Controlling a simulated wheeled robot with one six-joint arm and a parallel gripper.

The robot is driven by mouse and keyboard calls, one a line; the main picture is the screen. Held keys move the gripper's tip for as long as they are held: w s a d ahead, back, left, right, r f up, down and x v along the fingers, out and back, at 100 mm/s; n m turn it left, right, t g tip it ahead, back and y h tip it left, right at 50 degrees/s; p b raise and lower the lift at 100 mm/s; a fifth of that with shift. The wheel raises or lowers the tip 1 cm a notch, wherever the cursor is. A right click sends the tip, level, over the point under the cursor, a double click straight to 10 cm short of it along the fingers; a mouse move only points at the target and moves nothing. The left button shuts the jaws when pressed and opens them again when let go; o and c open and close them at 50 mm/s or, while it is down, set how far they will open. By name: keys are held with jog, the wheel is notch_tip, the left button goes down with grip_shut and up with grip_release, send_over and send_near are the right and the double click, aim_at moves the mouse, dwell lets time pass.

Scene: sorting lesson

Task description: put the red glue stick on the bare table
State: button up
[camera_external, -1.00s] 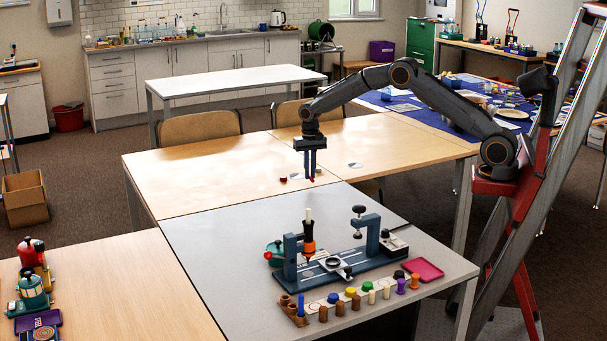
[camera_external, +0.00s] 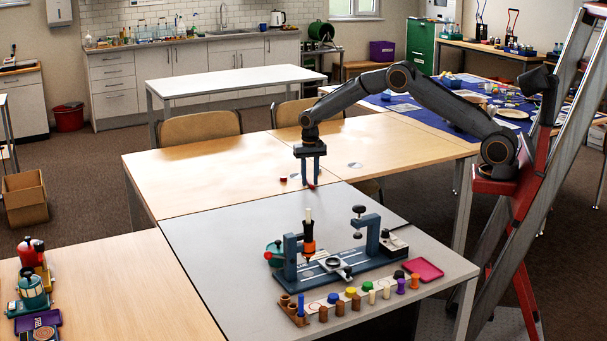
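A small red piece (camera_external: 311,187), which looks like the red glue stick, is at the fingertips of my gripper (camera_external: 311,184). It is low over the near edge of the wooden table (camera_external: 215,175), close to the grey table. The gripper points straight down, and its two fingers stand apart with the red piece between or just below their tips. The piece is too small to tell whether it touches the tabletop. Another small red item (camera_external: 283,180) lies on the wood to the left, beside a pale disc (camera_external: 295,176).
The grey table (camera_external: 210,240) in front holds a blue fixture (camera_external: 330,268), a row of coloured pegs (camera_external: 350,292) and a magenta tray (camera_external: 423,270). Another pale disc (camera_external: 355,165) lies on the wood at the right. The wooden table's left part is clear.

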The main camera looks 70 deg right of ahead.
jog(key=r, duration=0.4)
jog(key=r+b, duration=0.1)
jog(key=r, duration=0.2)
jog(key=shift+s+a+r, duration=0.1)
jog(key=shift+s+r, duration=0.1)
jog(key=shift+r, duration=0.15)
jog(key=s+a+n, duration=0.3)
jog(key=s+a, duration=0.1)
jog(key=s, duration=0.9)
jog(key=s+a+r+n, duration=0.1)
jog(key=s+a+n, duration=0.3)
jog(key=s, duration=1)
jog(key=s+a+r+n, duration=0.1)
jog(key=s+a+n, duration=0.2)
jog(key=s, duration=1.1)
jog(key=shift+s+a, duration=0.25)
jog(key=shift+a, duration=0.5)
jog(key=shift+a+r, duration=0.1)
jog(key=shift+r, duration=0.05)
